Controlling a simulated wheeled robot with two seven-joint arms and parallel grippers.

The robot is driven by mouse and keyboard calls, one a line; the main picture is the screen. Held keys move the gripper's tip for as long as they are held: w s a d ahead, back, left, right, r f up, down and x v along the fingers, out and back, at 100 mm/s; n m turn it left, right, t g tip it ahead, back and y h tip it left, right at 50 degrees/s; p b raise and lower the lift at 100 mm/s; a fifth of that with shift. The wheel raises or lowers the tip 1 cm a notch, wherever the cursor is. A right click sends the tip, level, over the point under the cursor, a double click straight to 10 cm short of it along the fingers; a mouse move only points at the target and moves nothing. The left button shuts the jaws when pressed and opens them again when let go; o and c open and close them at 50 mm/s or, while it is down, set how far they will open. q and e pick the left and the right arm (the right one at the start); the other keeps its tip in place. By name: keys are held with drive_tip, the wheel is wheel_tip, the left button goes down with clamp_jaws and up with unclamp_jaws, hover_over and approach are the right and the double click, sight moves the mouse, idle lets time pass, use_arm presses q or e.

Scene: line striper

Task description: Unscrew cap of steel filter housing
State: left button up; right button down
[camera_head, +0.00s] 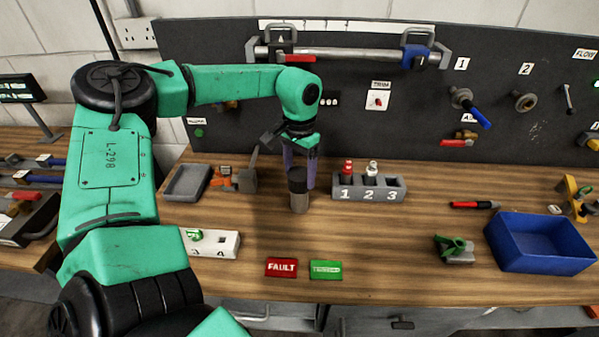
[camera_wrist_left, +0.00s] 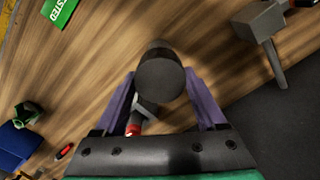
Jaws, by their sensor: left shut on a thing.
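The steel filter housing (camera_head: 300,203) stands upright on the wooden bench, with its dark cap (camera_head: 297,179) on top. My left gripper (camera_head: 299,168) reaches down from above, its purple fingers at the cap. In the left wrist view the round black cap (camera_wrist_left: 161,76) is between the two fingertips of my left gripper (camera_wrist_left: 160,88), which is shut on it. The cap and fingers hide much of the housing in that view. I cannot tell from one moment how far the cap is turned. My right gripper is in neither view.
A grey holder (camera_head: 370,194) numbered 1 to 3 stands right of the housing. A grey tray (camera_head: 187,182) and a mallet-like block (camera_head: 246,180) are to its left. Red FAULT (camera_head: 281,267) and green (camera_head: 326,270) cards lie in front. A blue bin (camera_head: 540,243) stands right.

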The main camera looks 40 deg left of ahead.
use_arm(q)
drive_tip(key=shift+f+n+b, duration=0.25)
drive_tip(key=shift+n+b, duration=0.3)
drive_tip(key=shift+n, duration=0.15)
drive_tip(key=shift+n+b, duration=0.35)
drive_tip(key=shift+n, duration=0.55)
drive_tip(key=shift+r+n, duration=0.15)
drive_tip(key=shift+n, duration=0.35)
drive_tip(key=shift+r, duration=0.1)
drive_tip(key=shift+f+n+b, duration=0.2)
drive_tip(key=shift+n+b, duration=0.2)
drive_tip(key=shift+n, duration=0.3)
drive_tip(key=shift+n+b, duration=0.35)
drive_tip(key=shift+n, duration=0.55)
drive_tip(key=shift+r+n, duration=0.1)
drive_tip(key=shift+n, duration=0.6)
drive_tip(key=shift+r, duration=0.1)
